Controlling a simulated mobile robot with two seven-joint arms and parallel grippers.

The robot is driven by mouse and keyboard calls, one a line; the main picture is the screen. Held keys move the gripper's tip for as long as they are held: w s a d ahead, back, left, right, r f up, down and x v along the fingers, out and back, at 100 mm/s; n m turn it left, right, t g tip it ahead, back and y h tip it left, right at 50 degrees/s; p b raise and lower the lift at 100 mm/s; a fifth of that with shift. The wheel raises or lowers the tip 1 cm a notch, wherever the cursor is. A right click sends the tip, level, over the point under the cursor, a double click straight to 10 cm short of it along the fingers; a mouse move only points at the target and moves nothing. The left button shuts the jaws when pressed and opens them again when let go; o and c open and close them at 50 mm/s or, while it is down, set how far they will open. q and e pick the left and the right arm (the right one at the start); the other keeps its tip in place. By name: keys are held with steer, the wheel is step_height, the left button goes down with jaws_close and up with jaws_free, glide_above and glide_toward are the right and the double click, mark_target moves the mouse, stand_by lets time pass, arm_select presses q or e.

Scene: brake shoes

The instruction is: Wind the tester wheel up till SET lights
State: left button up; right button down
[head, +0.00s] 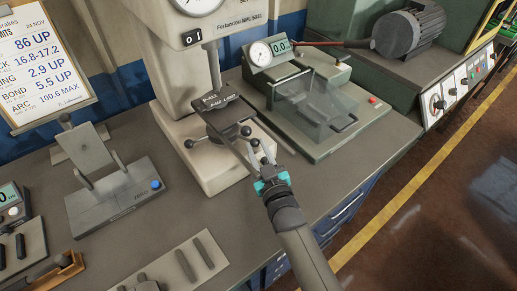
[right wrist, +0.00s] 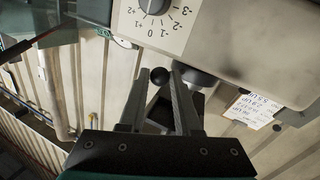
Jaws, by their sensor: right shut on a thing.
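My right gripper (head: 262,153) reaches in from the lower right and is shut on a wheel knob at the right side. In the right wrist view, the black knob (right wrist: 160,76) shows between the fingertips (right wrist: 167,72). I cannot make out a lit SET lamp. My left gripper is not in view.
A green machine with a clear guard (head: 318,100) stands close to the right of the tester. A grey fixture with a blue button (head: 110,190) is to the left. A flat plate with dark bars (head: 192,262) lies in front. Some bench between them is clear.

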stand_by(0.4)
steer(key=c, duration=0.6)
jaws_free()
steer(key=shift+s, duration=0.1)
steer(key=p+v, duration=0.2)
steer(key=v, duration=1.3)
steer(key=shift+s, duration=0.1)
